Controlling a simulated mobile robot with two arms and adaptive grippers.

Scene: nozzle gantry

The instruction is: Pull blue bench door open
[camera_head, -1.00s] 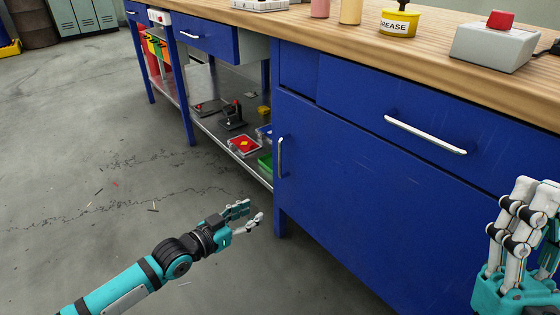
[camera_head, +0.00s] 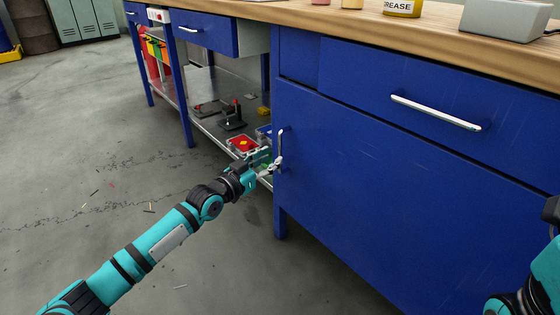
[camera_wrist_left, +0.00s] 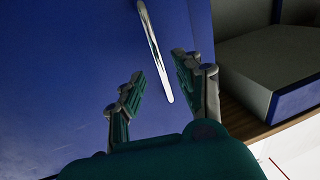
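The blue bench door (camera_head: 375,190) is closed, flush in the bench front below the long drawer. Its white vertical handle (camera_head: 280,150) is at the door's left edge, and it also shows in the left wrist view (camera_wrist_left: 153,48). My left gripper (camera_head: 273,163) is at the handle's lower part in the head view. In the left wrist view my left gripper (camera_wrist_left: 158,85) is open, with the handle's end between its two fingers and no visible grip on it. My right arm shows only in part at the right edge; its fingers are out of view.
A closed blue drawer with a white handle (camera_head: 436,112) is above the door. Left of the door is an open lower shelf (camera_head: 212,131) with a red tray (camera_head: 242,144) and small tools.

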